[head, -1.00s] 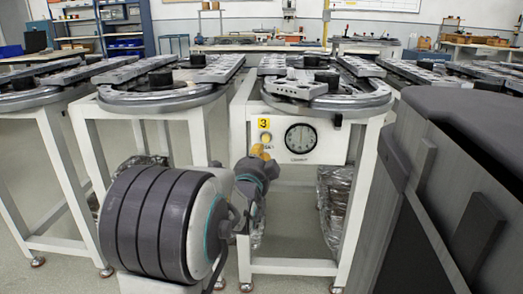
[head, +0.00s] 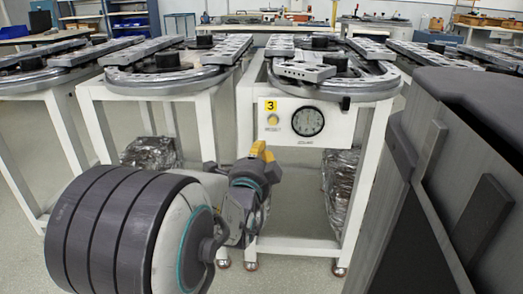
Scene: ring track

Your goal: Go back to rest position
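My gripper (head: 262,152), with yellow fingertips, shows in the head view in front of the white table with the ring track (head: 330,80). It is at the left of the table's control panel (head: 310,122), just below a yellow button (head: 272,119) under the number 3 label. In the picture it lies apart from the button. The fingertips are small and seen from behind, so I cannot tell whether they are open or shut. No held object shows.
A round dial (head: 307,121) sits on the panel. A second ring-track table (head: 168,82) stands to the left, with more behind. Wrapped bundles (head: 152,152) lie under the tables. Grey floor (head: 27,235) is clear at the lower left.

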